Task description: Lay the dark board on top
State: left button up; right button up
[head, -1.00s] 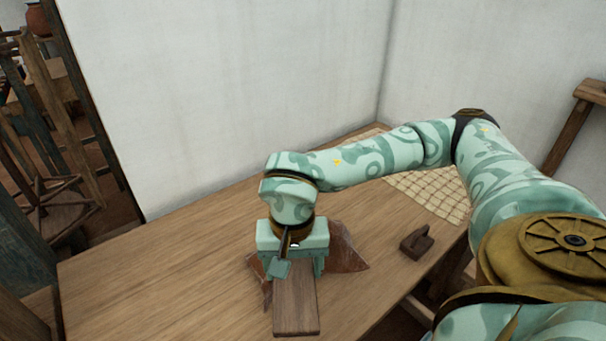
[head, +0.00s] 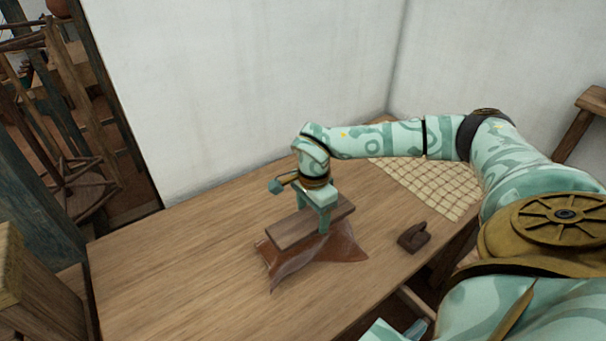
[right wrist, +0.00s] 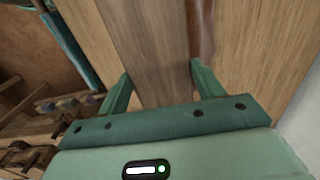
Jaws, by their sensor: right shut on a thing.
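The dark board (head: 290,232) is a flat brown wooden plank in the middle of the table in the head view. My right gripper (head: 313,213) is shut across its width. The board is over a shiny reddish-brown sheet or packet (head: 335,250), whose pointed corners stick out at the front and right. I cannot tell whether the board touches it. In the right wrist view, the board (right wrist: 150,45) runs between the two fingers of the right gripper (right wrist: 160,78), with a strip of the brown sheet (right wrist: 201,30) beside it. My left gripper is not in view.
The wooden table (head: 180,265) is clear to the left and front. A small dark wooden block with a handle (head: 412,238) stands to the right. A pale grid-patterned mat (head: 430,187) lies at the back right. White walls (head: 240,90) stand behind; wooden frames are at left.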

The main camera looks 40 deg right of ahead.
aim_at(303, 210)
jog(key=w+f, duration=0.3)
jog(key=shift+a+f+b, duration=0.2)
jog(key=shift+b, duration=0.2)
notch_tip(303, 210, down, 3)
jog(key=shift+s+f+b, duration=0.1)
jog(key=shift+b, duration=0.25)
jog(key=shift+s+f, duration=0.1)
jog(key=shift+f, duration=0.05)
jog(key=o, duration=0.7)
jog(key=shift+s+f, duration=0.1)
jog(key=o, duration=0.4)
jog(key=shift+w+f, duration=0.1)
jog(key=shift+w, duration=0.1)
notch_tip(303, 210, up, 13)
jog(key=p, duration=0.2)
jog(key=shift+p, duration=0.4)
